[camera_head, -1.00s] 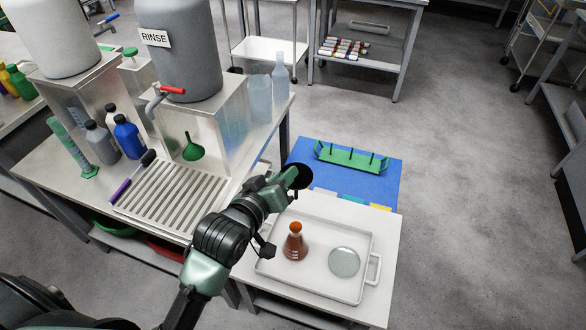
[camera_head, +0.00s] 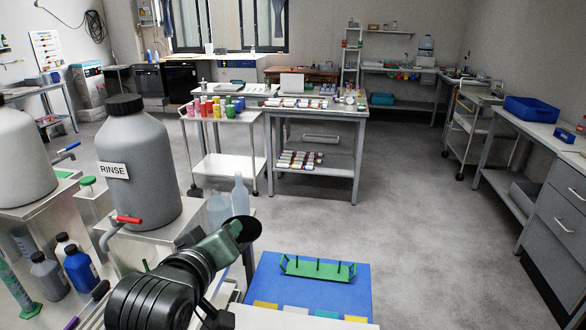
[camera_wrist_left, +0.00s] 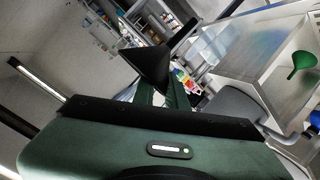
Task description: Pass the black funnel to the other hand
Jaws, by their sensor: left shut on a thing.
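The black funnel (camera_head: 248,228) is at the end of my left arm in the head view, its dark round mouth showing. My right gripper is in neither view.
A green rack (camera_head: 318,269) stands on the blue mat (camera_head: 345,302) just right of the funnel. The grey RINSE tank (camera_head: 138,170) and clear bottles (camera_head: 240,195) stand to the left. A green funnel (camera_wrist_left: 301,64) shows in the wrist view. Open floor (camera_head: 430,240) lies to the right.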

